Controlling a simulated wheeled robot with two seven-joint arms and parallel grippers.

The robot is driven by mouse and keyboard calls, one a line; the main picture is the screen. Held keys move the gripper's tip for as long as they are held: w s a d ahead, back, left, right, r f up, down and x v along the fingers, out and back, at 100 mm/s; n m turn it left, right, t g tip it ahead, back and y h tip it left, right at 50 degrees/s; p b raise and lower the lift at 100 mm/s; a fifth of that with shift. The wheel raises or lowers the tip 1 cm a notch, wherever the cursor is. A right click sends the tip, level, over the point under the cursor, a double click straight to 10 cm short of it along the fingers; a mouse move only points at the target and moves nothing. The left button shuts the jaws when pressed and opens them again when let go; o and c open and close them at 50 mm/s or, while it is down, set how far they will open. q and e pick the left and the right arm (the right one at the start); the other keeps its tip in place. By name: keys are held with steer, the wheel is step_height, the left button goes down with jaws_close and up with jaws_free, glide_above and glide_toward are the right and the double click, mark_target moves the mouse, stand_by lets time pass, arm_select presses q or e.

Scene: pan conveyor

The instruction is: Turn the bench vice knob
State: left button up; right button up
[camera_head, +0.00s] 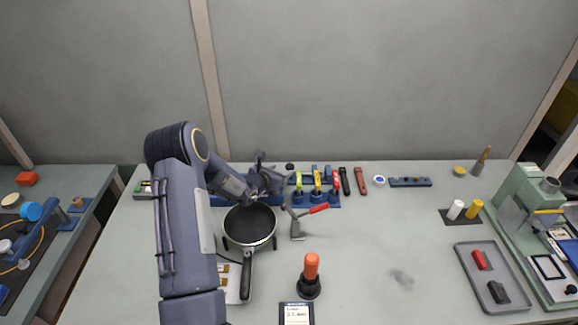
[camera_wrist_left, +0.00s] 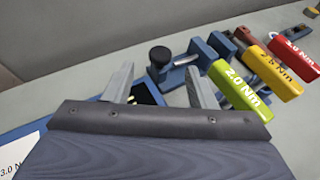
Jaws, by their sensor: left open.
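The bench vice knob is a black round knob (camera_wrist_left: 159,56) on a blue vice (camera_wrist_left: 180,78) in the left wrist view. It lies just beyond and between my fingertips, apart from them as far as I can see. In the head view a small black knob (camera_head: 289,167) shows at the back of the table, right of my left gripper (camera_head: 266,180). In the left wrist view my left gripper (camera_wrist_left: 160,84) is open, its two grey fingers spread. The gripper's own body hides part of the vice's near side. My right gripper is not in view.
Green (camera_head: 298,181), yellow (camera_head: 317,181) and red (camera_head: 336,182) torque tools stand close right of the vice. A black pan (camera_head: 249,225) lies below my forearm. The table's middle right is clear.

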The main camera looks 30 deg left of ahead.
mark_target(290, 166)
arm_select(q)
steer(key=x, duration=0.4)
steer(key=shift+w+f+b, duration=0.25)
steer(key=shift+b, duration=0.05)
steer(key=shift+w+f, duration=0.2)
steer(key=shift+w, duration=0.5)
steer(key=c, duration=0.9)
steer(key=shift+c, duration=0.2)
steer(key=shift+m+h, duration=0.3)
steer(key=shift+h, duration=0.1)
